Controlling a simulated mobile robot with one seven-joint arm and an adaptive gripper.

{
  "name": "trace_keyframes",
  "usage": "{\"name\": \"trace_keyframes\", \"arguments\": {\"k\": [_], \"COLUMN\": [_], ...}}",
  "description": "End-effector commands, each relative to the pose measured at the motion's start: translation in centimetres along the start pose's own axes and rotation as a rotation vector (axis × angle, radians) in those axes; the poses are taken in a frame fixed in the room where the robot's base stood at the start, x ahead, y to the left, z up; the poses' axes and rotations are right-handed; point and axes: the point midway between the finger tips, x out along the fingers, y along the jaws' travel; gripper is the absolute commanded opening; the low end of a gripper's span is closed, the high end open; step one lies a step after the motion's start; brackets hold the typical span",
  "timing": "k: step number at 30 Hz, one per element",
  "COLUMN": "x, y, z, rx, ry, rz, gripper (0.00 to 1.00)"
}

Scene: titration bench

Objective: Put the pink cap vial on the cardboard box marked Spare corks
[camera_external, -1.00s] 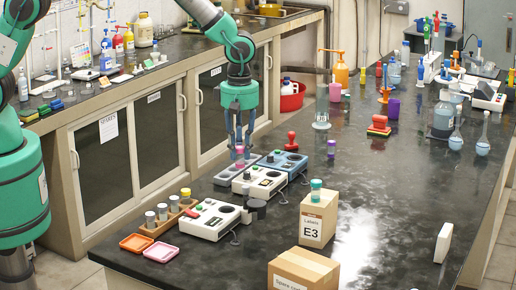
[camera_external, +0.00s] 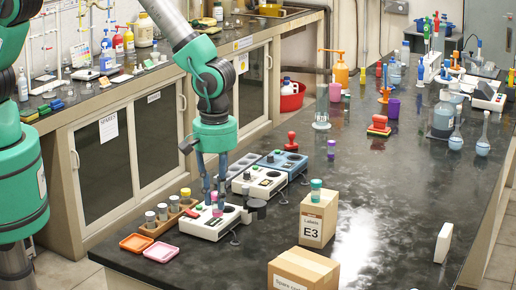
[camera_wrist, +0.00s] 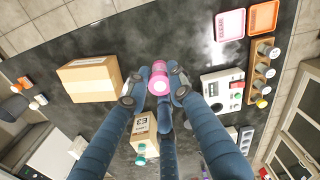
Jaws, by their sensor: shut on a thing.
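My gripper (camera_external: 213,199) is shut on the pink cap vial (camera_wrist: 160,79), which sits between the fingertips in the wrist view. In the external view its pink part (camera_external: 217,210) shows low between the fingers, in front of the nearest white device. I cannot tell its exact height above the bench. The cardboard box marked Spare corks (camera_external: 304,268) stands at the front edge of the external view, partly cut off, to the right of my gripper. It also shows in the wrist view (camera_wrist: 91,82), left of the vial, and its visible top is bare.
A smaller box marked Labels E3 (camera_external: 317,222) with a teal-capped vial (camera_external: 316,190) on it stands behind the Spare corks box. White devices (camera_external: 214,222), a vial rack (camera_external: 168,219) and orange and pink trays (camera_external: 161,252) lie at left. Bench between devices and boxes is clear.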

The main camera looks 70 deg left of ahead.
Motion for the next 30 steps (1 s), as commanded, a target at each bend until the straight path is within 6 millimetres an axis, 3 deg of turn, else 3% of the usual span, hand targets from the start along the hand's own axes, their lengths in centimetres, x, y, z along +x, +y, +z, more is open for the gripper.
{"name": "trace_keyframes", "arguments": {"k": [3,9,23,30], "x": [2.0,3.8,4.0,4.2], "y": [-0.2,-0.1,0.0,1.4], "z": [-0.2,-0.1,-0.1,0.2], "rx": [-0.002,-0.003,-0.004,-0.004], "ry": [0.002,0.001,0.001,0.001], "rz": [-0.006,-0.004,-0.003,-0.005], "gripper": [0.00,0.00,0.00,0.00]}}
